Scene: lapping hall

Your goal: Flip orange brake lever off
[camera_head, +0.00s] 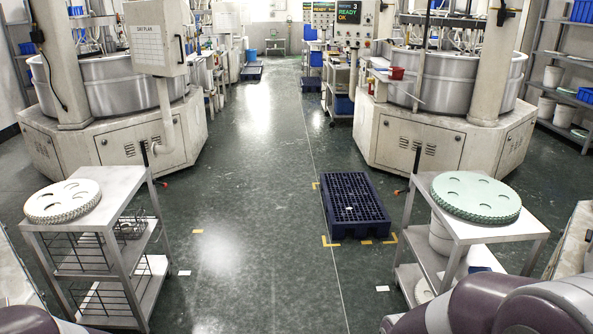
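Two small orange-red pieces show low beside the carts, and either may be a brake lever. One orange piece (164,183) is just right of the left cart's (138,192) back edge. The other orange piece (397,192) is just left of the right cart's (410,222) back edge. Both are too small to tell which way they are set. Neither gripper is in view. Only parts of my own arms show along the bottom edge, mostly at the right.
A green toothed disc (475,196) lies on the right cart and a pale one (62,201) on the left cart. A dark blue pallet (354,213) lies on the floor between them. The green floor aisle (245,200) is clear. Large lapping machines stand behind both carts.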

